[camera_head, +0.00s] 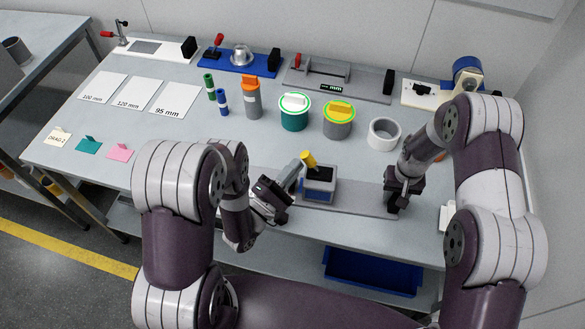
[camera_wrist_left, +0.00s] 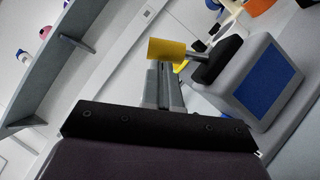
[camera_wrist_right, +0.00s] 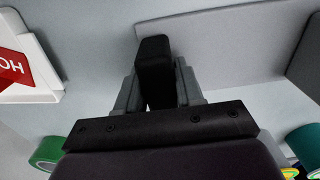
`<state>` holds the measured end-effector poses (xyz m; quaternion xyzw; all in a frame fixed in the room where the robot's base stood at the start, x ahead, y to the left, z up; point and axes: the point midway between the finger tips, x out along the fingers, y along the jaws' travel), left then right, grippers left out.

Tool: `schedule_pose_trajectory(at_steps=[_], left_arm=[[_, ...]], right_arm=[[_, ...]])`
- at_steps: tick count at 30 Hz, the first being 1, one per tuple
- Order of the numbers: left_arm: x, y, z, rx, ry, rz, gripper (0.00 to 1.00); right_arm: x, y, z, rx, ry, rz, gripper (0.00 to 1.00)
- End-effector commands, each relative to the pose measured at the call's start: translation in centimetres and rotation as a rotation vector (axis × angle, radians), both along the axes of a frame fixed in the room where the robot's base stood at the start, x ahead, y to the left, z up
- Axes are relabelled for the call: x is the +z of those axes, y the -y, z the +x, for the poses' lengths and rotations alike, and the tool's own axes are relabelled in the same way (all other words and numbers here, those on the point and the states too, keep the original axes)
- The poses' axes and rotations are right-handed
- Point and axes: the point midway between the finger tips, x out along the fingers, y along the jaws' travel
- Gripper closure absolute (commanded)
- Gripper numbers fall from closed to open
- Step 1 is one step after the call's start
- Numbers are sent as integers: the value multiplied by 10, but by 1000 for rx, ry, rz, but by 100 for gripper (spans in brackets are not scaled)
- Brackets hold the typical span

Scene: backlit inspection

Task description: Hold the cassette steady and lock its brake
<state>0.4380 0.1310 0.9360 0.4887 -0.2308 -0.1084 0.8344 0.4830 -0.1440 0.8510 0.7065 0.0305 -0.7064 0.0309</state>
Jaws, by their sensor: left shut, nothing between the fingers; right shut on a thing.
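The cassette is a long grey plate (camera_head: 350,202) at the table's front edge, bearing a grey block with a blue face (camera_head: 318,186). A brake lever with a yellow grip (camera_head: 308,160) rises from the block; the grip (camera_wrist_left: 165,50) and blue face (camera_wrist_left: 269,80) show in the left wrist view. My left gripper (camera_head: 296,176) is shut and empty, its tips beside the yellow grip; whether they touch cannot be told. My right gripper (camera_head: 391,188) is shut on the black handle (camera_wrist_right: 154,60) at the plate's right end. The head view mostly hides that handle.
Behind stand a teal pot (camera_head: 293,120), a grey pot (camera_head: 338,128), a white ring (camera_head: 384,134) and a grey cylinder (camera_head: 253,104). Several fixtures line the back, including a blue one (camera_head: 241,68). A blue bin (camera_head: 372,272) sits below the front edge. White cards (camera_head: 174,100) lie left.

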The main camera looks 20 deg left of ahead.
Motion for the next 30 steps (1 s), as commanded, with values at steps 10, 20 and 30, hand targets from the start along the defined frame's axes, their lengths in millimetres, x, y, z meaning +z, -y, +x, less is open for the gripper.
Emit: schedule_pose_trajectory(at_steps=[10,20,30], left_arm=[[1,0,1,2,-3,29,100],[13,9,1,-1,-26,316,100],[27,28,2,-2,-45,545,100]], right_arm=[[-2,0,-1,0,-3,0,100],[-2,0,-1,0,-3,0,100],[-1,0,-1,1,-2,0,100]])
